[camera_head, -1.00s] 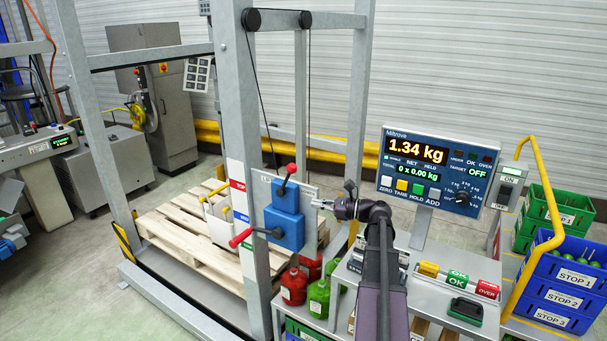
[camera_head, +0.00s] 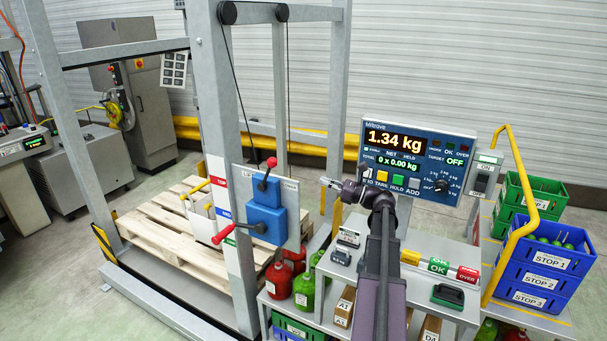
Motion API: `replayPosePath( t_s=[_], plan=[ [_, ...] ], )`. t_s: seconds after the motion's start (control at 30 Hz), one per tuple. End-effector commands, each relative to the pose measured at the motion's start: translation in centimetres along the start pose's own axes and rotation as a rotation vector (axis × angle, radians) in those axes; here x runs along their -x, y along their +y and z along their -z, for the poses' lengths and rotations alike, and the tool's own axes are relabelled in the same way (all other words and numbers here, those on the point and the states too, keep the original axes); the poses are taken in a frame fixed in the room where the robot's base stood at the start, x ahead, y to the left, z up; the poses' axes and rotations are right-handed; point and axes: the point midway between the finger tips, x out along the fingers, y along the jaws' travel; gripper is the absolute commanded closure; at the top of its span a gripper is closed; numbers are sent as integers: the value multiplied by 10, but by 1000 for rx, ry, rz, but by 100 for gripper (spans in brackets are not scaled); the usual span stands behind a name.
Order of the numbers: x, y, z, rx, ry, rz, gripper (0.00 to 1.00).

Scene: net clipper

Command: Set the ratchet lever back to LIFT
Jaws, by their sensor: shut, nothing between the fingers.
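A blue ratchet box (camera_head: 266,222) is fixed to a grey plate (camera_head: 292,204) on the frame post. A short lever with a red knob (camera_head: 271,162) rises from the top of the box and leans slightly right. The plate's lettering along its top edge is too small to read surely. A crank with a red grip (camera_head: 222,234) sticks out to the lower left of the box. My gripper (camera_head: 324,182) is shut and empty. It appears to the right of the box and plate, apart from the lever, and points left.
A scale display (camera_head: 417,160) reading 1.34 kg stands right of my gripper above a grey table. Red and green canisters (camera_head: 304,288) sit below the plate. A wooden pallet (camera_head: 165,235) lies behind the post. Blue crates (camera_head: 545,270) and a yellow rail (camera_head: 512,235) are at right.

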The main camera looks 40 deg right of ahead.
Motion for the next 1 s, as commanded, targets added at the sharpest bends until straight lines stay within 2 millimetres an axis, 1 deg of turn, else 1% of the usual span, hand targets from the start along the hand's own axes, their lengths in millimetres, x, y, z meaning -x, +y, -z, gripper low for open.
replayPosePath(
  t_s=[0.27,0.47,0.8,1.0],
  plan=[
    [-22,0,-1,0,0,-2,100],
    [-50,0,-2,1,0,-2,100],
    [-101,0,-1,0,0,-3,100],
    [-125,0,-1,1,1,-2,100]
  ],
)
